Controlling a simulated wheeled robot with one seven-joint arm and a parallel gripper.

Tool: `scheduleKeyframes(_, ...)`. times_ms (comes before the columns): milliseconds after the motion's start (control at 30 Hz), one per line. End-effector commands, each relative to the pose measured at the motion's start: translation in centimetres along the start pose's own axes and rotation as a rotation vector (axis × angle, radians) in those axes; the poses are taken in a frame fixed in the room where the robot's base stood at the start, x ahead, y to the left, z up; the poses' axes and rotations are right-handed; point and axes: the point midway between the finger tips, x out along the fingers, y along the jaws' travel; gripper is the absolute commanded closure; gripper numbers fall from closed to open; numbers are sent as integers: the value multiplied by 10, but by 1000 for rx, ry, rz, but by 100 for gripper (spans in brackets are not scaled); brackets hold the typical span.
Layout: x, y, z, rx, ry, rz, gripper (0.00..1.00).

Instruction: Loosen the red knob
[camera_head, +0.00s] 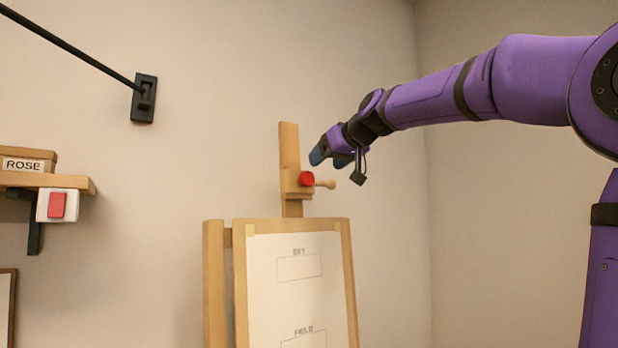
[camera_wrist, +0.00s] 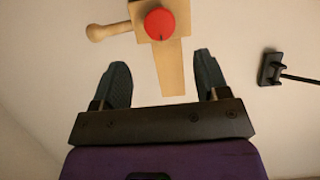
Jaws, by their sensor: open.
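The red knob (camera_head: 307,179) sits on the wooden clamp block at the top of the easel's mast (camera_head: 289,150). A wooden peg handle (camera_head: 325,184) sticks out to the knob's right in the head view. In the wrist view the round red knob (camera_wrist: 160,24) is at the top centre, with the peg handle (camera_wrist: 97,33) to its left. My gripper (camera_head: 333,158) is just above and right of the knob in the head view. In the wrist view my gripper (camera_wrist: 160,85) has its two fingers wide apart and empty, with the knob beyond the fingertips and not touched.
The easel (camera_head: 214,280) holds a white sheet (camera_head: 290,300) with outlined boxes. A black wall bracket (camera_head: 144,98) holds a rod.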

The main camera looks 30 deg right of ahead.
Motion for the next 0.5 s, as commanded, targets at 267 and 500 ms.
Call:
scheduleKeyframes(267, 51, -1, 1, 1, -3, -1, 32)
scheduleKeyframes(500, 79, -1, 1, 1, -3, -1, 32)
